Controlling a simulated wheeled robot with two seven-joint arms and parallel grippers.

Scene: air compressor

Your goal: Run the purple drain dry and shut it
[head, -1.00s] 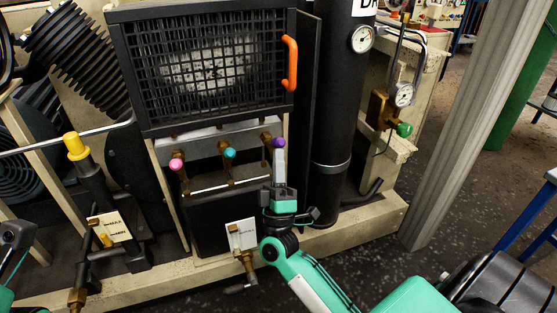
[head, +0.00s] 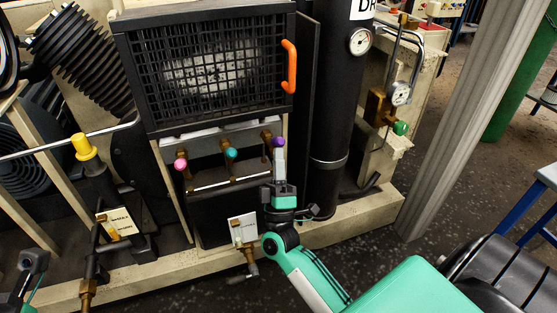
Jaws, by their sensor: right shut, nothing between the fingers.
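The purple drain knob (head: 278,142) is the rightmost of three coloured drain knobs below the black grille. My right gripper (head: 279,150) points up at it from below. Its fingers are shut with nothing between them, and the tips are at or just under the purple knob; whether they touch it I cannot tell. The gripper hides most of the purple drain's lower part. No water shows at its outlet from here. My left gripper (head: 32,262) is partly in view at the lower left edge, and its jaws are unclear.
The pink knob (head: 180,164) and teal knob (head: 231,153) are to the left of the purple one. An orange handle (head: 291,66) is above it. A black tank (head: 334,130) stands close on the right. A yellow-capped valve (head: 84,146) is at left.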

